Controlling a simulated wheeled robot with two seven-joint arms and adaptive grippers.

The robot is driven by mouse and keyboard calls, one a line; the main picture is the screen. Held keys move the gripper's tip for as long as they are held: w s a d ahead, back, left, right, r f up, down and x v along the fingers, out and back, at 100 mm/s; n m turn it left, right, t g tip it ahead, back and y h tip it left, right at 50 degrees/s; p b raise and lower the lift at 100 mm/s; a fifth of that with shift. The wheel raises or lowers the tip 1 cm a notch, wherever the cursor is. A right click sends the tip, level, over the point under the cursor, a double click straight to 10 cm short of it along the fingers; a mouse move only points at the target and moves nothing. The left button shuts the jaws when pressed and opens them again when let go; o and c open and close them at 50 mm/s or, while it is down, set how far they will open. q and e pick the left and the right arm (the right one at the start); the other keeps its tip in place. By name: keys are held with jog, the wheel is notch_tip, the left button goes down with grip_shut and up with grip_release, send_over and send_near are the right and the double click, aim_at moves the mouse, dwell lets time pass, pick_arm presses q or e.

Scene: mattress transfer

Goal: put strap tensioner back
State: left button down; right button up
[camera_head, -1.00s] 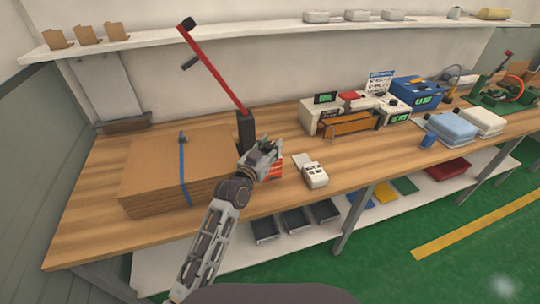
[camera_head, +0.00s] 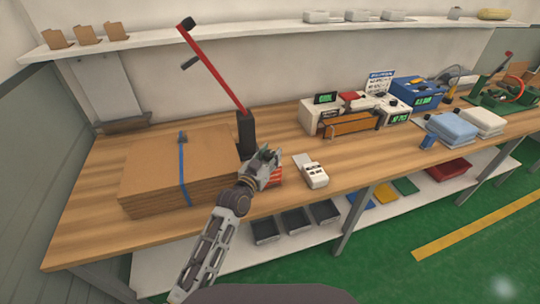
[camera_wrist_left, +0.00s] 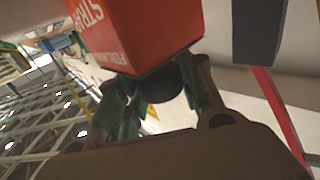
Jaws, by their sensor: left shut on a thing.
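My left gripper (camera_head: 264,165) is above the bench, just right of the cardboard stack and in front of a black post. It is shut on the strap tensioner, a red body with white lettering. In the left wrist view the red strap tensioner (camera_wrist_left: 145,30) fills the top middle, with lettering starting "STR" upside down. A dark rounded part of it sits between the green-tinted fingers (camera_wrist_left: 165,95). In the head view the gripper hides most of it, and I cannot tell whether it touches the bench. My right gripper is not in view.
A black post (camera_head: 245,134) with a long red lever (camera_head: 213,70) stands behind the gripper. A cardboard stack (camera_head: 150,170) with a blue strap lies left. A small white device (camera_head: 311,171) is close on the right. Bare wooden bench (camera_head: 90,220) shows at front left.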

pick_arm(q)
jog(key=c, duration=1.2)
grip_release()
jog(key=shift+r, duration=0.1)
jog(key=v, duration=1.2)
jog(key=shift+s, duration=0.1)
